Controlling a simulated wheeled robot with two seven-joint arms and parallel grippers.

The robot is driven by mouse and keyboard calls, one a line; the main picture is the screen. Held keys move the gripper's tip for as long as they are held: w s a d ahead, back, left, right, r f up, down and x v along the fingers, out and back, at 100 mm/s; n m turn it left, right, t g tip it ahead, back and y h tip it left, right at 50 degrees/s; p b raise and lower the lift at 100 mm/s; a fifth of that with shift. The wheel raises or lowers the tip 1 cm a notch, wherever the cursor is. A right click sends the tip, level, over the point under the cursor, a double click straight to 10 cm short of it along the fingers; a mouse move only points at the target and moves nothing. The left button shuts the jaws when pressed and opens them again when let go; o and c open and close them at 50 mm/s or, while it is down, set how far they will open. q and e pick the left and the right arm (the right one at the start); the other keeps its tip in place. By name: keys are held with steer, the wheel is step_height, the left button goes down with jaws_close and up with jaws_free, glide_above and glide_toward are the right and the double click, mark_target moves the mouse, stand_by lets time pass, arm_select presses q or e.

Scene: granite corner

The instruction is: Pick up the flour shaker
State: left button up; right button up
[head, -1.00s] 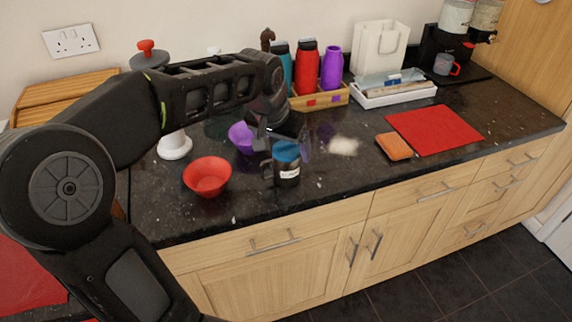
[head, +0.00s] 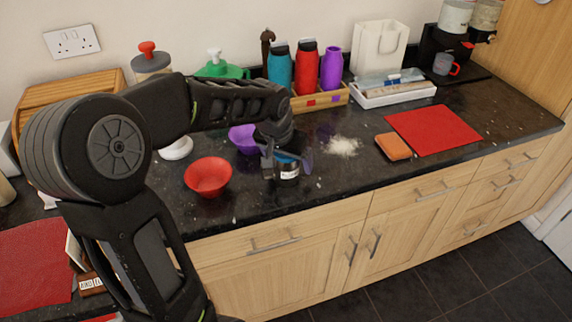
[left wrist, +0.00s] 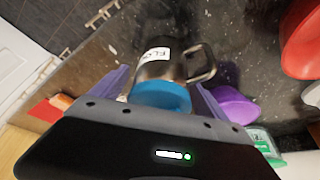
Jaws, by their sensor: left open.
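The flour shaker (head: 289,173) stands upright near the front edge of the dark counter, a metal cup with a blue top. In the left wrist view the flour shaker (left wrist: 160,70) shows its handle and a white label beginning "FLO". My left gripper (head: 286,164) is open around the shaker's upper part. In the left wrist view its purple-grey fingers lie either side of the blue top, and contact cannot be made out. The head view has the shaker partly hidden by the gripper. My right gripper is not in view.
A red bowl (head: 208,178) stands left of the shaker and a purple bowl (head: 241,139) behind it. Spilled white powder (head: 343,147) and an orange sponge (head: 394,146) lie to the right. Several bottles stand in a wooden tray (head: 320,101) at the back.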

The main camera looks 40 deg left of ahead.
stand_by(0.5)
arm_select(q)
steer(key=c, duration=1.6)
steer(key=shift+r, duration=0.15)
step_height(320, 180, up, 10)
steer(key=shift+f+b, duration=0.1)
steer(key=shift+b, duration=0.25)
